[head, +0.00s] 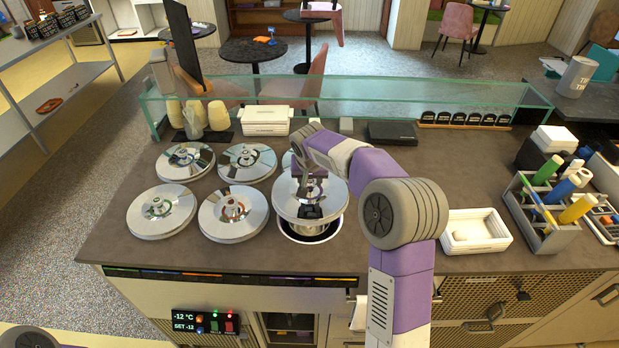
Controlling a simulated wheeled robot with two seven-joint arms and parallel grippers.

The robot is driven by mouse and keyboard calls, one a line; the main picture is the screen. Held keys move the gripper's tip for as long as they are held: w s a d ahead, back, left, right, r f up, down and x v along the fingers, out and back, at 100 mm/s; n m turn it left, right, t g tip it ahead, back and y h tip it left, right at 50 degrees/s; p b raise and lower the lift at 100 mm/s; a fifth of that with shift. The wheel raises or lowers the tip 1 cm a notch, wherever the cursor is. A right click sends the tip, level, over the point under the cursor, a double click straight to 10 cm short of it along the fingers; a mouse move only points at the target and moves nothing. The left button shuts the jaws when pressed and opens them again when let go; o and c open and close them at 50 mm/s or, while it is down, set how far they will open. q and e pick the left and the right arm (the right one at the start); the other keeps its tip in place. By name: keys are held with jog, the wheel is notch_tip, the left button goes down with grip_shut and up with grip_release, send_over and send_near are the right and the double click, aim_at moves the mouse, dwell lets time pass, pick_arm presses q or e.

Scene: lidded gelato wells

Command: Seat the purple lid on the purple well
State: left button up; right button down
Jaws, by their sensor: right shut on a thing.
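My right gripper (311,208) is shut on a silvery round lid (287,207), gripping it at its centre. I take this for the purple lid, but the jaws hide its knob and I see no purple on it. The lid is roughly level and sits over an open round well (318,240) at the front right of the wells. The well's pale front rim and dark ring show below the lid's near edge, so the lid looks raised above it. The lid hides most of the opening and any colour inside. My left gripper is out of view.
Lidded wells stand to the left, including a green-knobbed one (150,222) and an orange-knobbed one (217,221). A glass guard (375,92) runs along the back. A white tray (478,245) and a bottle caddy (530,225) stand right. Bare counter lies between.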

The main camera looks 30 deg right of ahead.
aim_at(310, 195)
jog(key=shift+f+b, duration=3.1)
jog(key=shift+f, duration=0.75)
jog(key=shift+f+b, duration=0.9)
jog(key=shift+f, duration=0.2)
jog(key=c, duration=0.9)
grip_release()
jog(key=o, duration=0.5)
jog(key=shift+a, duration=0.1)
jog(key=shift+p+v, duration=1.75)
jog(key=shift+v, duration=2.25)
